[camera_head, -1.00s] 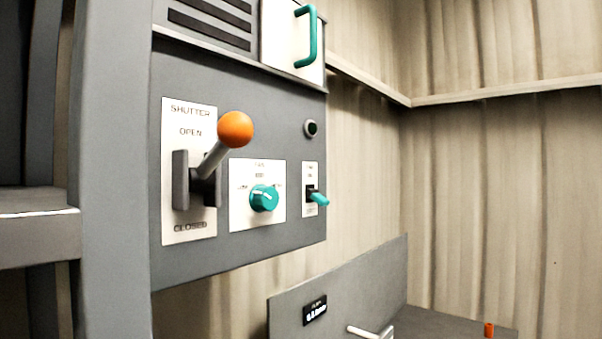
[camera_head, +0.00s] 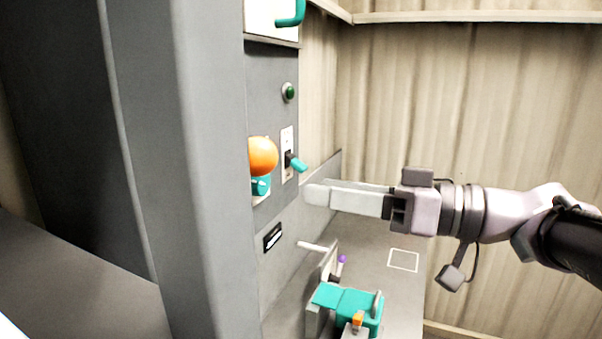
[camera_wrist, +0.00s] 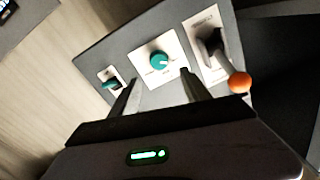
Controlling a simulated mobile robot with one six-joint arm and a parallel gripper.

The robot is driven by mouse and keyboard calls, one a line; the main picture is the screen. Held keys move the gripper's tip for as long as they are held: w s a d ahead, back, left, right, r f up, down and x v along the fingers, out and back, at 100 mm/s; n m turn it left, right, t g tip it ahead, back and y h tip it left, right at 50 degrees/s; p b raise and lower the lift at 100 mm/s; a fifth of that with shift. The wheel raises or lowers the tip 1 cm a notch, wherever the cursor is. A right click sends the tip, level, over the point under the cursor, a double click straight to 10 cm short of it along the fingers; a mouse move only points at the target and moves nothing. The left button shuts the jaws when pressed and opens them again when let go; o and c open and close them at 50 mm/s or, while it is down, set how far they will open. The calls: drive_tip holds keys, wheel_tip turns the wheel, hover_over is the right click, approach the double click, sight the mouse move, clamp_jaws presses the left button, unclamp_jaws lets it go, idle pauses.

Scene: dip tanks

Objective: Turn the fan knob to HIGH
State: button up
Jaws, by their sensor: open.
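The teal fan knob (camera_wrist: 162,61) sits on a white plate (camera_wrist: 146,74) on the grey panel in the wrist view. It lies ahead of and between my two fingers, with a gap to them. In the head view only part of the fan knob (camera_head: 261,186) shows below the orange ball of the shutter lever. My gripper (camera_head: 312,194) is at the centre right of the head view, its fingers pointing left toward the panel. In the wrist view my gripper (camera_wrist: 157,92) is open and empty. The plate's small lettering is too blurred to read.
The shutter lever's orange ball (camera_wrist: 240,82) sticks out right of the knob in the wrist view. A teal toggle switch (camera_head: 297,163) is beside the knob. A grey post (camera_head: 205,170) hides the panel's left part. A teal device (camera_head: 345,305) stands on the bench below.

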sight(265, 182)
drive_tip(key=p+x, duration=0.1)
drive_tip(key=x, duration=0.8)
drive_tip(key=shift+p, duration=0.35)
clamp_jaws()
